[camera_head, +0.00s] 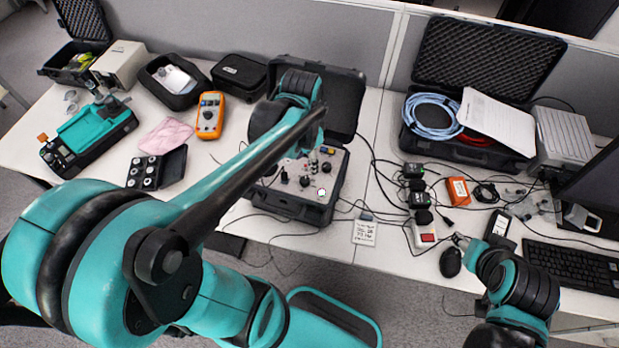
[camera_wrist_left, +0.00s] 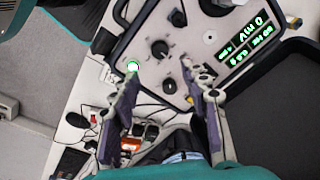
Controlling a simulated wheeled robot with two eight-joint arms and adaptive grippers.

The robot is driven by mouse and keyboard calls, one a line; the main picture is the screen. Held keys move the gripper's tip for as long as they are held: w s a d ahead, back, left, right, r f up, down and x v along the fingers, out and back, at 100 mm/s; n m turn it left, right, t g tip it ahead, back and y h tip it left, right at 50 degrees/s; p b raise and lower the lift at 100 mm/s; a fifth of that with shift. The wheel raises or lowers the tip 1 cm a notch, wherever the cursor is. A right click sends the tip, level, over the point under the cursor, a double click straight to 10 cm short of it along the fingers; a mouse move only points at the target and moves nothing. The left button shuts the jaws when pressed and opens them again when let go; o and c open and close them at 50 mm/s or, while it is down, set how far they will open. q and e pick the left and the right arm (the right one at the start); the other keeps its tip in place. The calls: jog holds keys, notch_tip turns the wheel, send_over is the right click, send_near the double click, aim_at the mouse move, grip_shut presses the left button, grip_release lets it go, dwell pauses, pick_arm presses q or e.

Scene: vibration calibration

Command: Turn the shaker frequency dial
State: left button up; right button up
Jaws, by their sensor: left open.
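The shaker case (camera_head: 331,192) stands open on the table in the head view, its control panel facing up. In the left wrist view, the panel (camera_wrist_left: 197,22) carries black dials, a green-lit button (camera_wrist_left: 132,66) and a display (camera_wrist_left: 240,43) with green digits. One black dial (camera_wrist_left: 160,49) is just beyond my fingertips and another (camera_wrist_left: 169,86) appears between the fingers. Which is the frequency dial cannot be read. My left gripper (camera_wrist_left: 160,71) is open above the panel; contact cannot be judged. My right gripper (camera_head: 461,241) is small near the black mouse; its opening is unclear.
My left arm hides part of the case. A multimeter (camera_head: 210,115) and a pink cloth (camera_head: 166,137) lie to its left. A note card (camera_head: 365,229), a power strip (camera_head: 424,234), cables and a keyboard (camera_head: 569,268) lie to its right.

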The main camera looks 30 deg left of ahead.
aim_at(305, 180)
pick_arm(q)
jog(key=shift+w+a+f+m+g, duration=0.15)
jog(key=shift+a+f+m+g, duration=0.15)
jog(key=shift+f+g, duration=0.1)
notch_tip(305, 180, down, 8)
jog(key=b, duration=0.3)
jog(key=shift+r, duration=0.15)
grip_shut()
